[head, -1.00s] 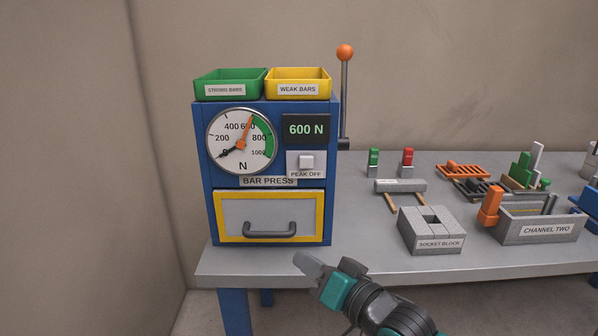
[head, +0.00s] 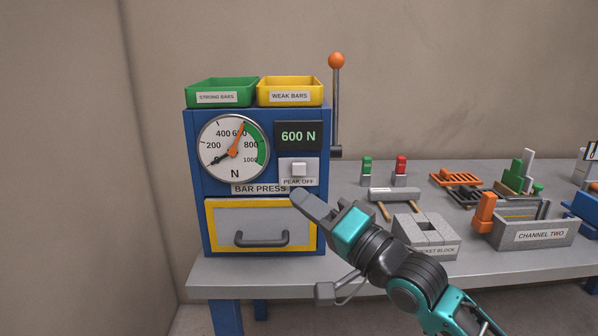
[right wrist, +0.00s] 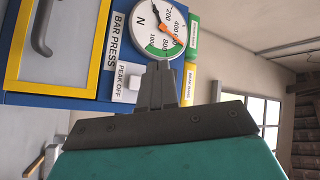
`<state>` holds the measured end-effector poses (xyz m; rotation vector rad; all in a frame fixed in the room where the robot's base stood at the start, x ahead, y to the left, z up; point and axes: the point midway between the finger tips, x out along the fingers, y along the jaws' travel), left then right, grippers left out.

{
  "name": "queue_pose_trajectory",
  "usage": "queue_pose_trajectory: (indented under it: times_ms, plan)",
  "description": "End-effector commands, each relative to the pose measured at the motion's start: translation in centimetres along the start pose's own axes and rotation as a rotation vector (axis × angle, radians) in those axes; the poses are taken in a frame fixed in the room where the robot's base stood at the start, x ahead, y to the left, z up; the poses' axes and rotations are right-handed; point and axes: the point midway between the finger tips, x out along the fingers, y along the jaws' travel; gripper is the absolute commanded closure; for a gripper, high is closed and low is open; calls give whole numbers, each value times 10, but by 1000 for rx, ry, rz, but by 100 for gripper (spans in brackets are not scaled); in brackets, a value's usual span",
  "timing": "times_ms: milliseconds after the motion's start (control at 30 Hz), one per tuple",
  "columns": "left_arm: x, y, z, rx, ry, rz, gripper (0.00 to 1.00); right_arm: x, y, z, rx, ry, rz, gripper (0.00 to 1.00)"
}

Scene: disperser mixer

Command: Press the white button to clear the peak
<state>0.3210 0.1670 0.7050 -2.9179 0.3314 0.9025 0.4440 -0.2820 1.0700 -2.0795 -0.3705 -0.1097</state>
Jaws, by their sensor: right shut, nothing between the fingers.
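The white button (head: 298,169) sits on a pale plate labelled PEAK OFF on the front of the blue bar press (head: 192,160). The display (head: 298,136) above it reads 600 N. On the round gauge (head: 217,140) an orange needle points near 600 and a black needle points near the low end. My right gripper (head: 298,196) is shut and empty, its tips just below the PEAK OFF plate in the head view. My left gripper is not in view.
A green tray (head: 200,98) and a yellow tray (head: 290,99) sit on the press. A lever with an orange knob (head: 336,61) rises at its right side. The socket block (head: 440,230) is partly behind my right arm. The channel block (head: 545,236) stands farther right.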

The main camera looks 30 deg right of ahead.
Motion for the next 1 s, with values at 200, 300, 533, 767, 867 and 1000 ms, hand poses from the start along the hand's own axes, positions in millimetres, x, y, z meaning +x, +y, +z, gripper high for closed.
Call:
queue_pose_trajectory:
  times_ms: [200, 300, 533, 767, 867, 1000]
  plan:
    - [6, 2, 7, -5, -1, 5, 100, 21, 17, -14, -5, 0, -2, 100]
    - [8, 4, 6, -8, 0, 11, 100, 31, 25, -22, -6, 1, -1, 100]
    - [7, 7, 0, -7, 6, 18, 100, 49, 35, -36, -3, 0, 1, 100]
    - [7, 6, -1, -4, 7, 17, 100, 55, 40, -40, -2, 0, 1, 100]
    - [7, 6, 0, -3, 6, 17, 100, 55, 40, -40, -2, 0, 1, 100]
    - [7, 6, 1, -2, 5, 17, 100, 55, 40, -40, -2, 0, 1, 100]
